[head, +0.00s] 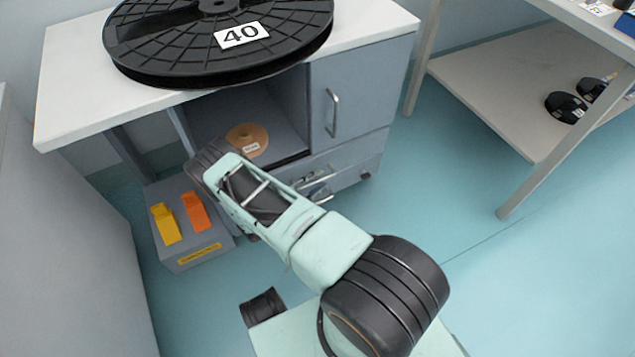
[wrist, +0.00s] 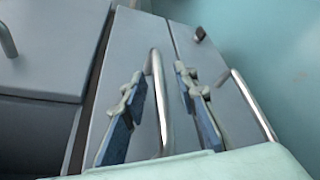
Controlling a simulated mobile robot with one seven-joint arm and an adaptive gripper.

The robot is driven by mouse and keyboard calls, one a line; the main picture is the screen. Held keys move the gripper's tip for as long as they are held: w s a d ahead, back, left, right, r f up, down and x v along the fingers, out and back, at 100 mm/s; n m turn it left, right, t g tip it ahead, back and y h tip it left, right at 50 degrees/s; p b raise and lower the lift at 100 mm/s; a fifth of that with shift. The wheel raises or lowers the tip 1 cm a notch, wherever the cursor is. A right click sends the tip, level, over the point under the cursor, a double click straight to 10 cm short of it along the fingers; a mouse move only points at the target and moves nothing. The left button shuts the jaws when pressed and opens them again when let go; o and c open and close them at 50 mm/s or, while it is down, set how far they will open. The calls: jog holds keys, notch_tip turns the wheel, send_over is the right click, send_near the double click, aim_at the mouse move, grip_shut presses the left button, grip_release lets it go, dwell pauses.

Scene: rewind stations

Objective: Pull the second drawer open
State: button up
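Two stacked drawers sit low at the right of the grey cabinet in the head view: an upper drawer (head: 347,156) and a lower one (head: 352,177). Both look shut. In the wrist view, my gripper (wrist: 160,75) is open, its two blue-padded fingers on either side of a silver bar handle (wrist: 158,90). This handle appears to be on the upper drawer front (wrist: 136,48). I see a gap beside each finger; contact is not clear. The lower drawer's handle (wrist: 254,105) is right of the fingers. My arm partly hides the drawers in the head view.
A cabinet door with a handle (head: 333,112) is above the drawers. A large black spool (head: 170,45) marked 40 lies on top. A pedal box (head: 192,250) with yellow and orange pedals stands at left. A shelf table (head: 490,85) is at right, with clear floor between.

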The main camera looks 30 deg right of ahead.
grip_shut()
jog(key=shift+s, duration=0.1)
dwell(0.4)
